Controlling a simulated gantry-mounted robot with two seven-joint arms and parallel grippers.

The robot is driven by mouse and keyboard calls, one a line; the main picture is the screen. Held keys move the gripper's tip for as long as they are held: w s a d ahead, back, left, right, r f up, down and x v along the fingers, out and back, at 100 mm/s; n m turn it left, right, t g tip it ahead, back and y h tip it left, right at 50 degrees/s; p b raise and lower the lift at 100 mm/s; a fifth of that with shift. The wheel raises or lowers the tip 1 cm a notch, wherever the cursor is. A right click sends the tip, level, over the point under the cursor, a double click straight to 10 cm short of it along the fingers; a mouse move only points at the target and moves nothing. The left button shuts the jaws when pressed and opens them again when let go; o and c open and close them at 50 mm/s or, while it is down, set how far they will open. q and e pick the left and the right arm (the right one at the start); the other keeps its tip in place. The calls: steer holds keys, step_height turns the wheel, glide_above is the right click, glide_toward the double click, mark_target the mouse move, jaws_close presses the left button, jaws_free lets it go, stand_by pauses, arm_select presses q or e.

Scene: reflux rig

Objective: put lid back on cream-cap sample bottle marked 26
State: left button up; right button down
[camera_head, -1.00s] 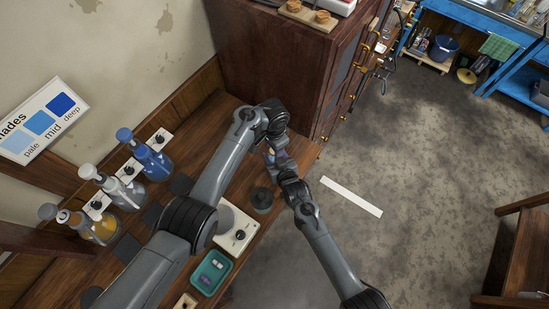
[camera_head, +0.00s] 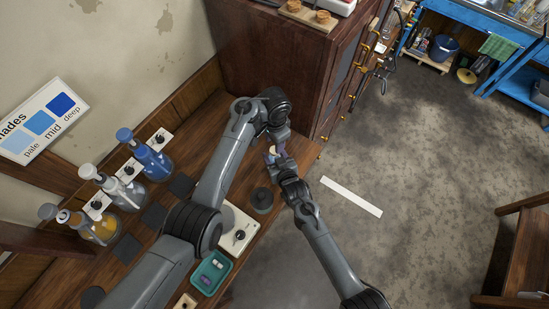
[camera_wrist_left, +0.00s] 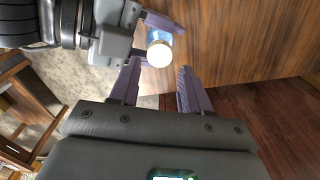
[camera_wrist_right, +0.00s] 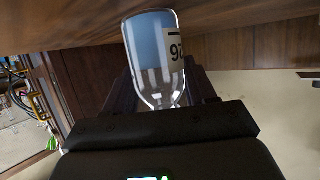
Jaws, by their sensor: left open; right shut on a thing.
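The sample bottle (camera_wrist_right: 150,50) is clear glass with blue liquid and a white label, whose digits show upside down and partly. My right gripper (camera_head: 279,160) is shut on it and holds it upright by the table. In the left wrist view, a pale round top (camera_wrist_left: 159,55) sits over the bottle's mouth and looks like the cream cap.
A dark round pot (camera_head: 262,200), a white hotplate unit (camera_head: 240,236) and a teal tray (camera_head: 213,284) with small items stand on the wooden bench. Several pump bottles (camera_head: 153,160) line the wall. A dark wood cabinet (camera_head: 270,75) stands close behind the grippers.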

arm_select(q)
step_height(320, 180, up, 3)
steer(key=n, duration=0.3)
steer(key=shift+d, duration=0.1)
steer(key=shift+r+n, duration=0.45)
steer(key=shift+n, duration=0.15)
steer(key=shift+f, duration=0.1)
steer(key=shift+f, duration=3.95)
steer(key=shift+c, duration=0.2)
jaws_close()
steer(key=shift+o, duration=1.9)
jaws_free()
steer(key=shift+r, duration=0.15)
